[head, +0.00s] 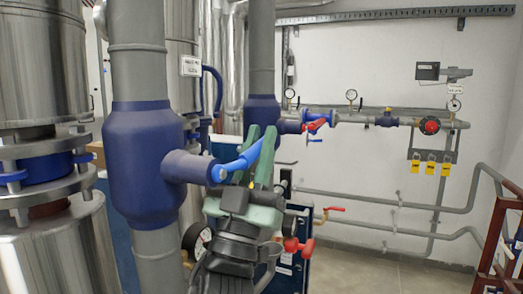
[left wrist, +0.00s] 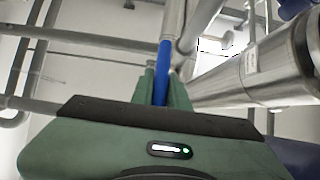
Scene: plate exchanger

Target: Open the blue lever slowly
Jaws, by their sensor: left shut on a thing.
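The blue lever (head: 236,164) sticks out at the end of a short branch from the blue-jacketed vertical pipe (head: 146,165) in the head view. It slants up to the right from its pivot. My left gripper (head: 262,151) is shut on the lever's upper end, with one green finger on each side. In the left wrist view the lever (left wrist: 162,72) stands upright between the two fingers of the left gripper (left wrist: 160,82). My right gripper is in neither view.
A pressure gauge (head: 197,240) and a red valve handle (head: 298,246) sit close around my left wrist. Large metal-clad vessels (head: 42,65) stand at the left. Thin pipes (head: 360,196) run along the back wall. Some floor (head: 362,266) is clear at the lower right.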

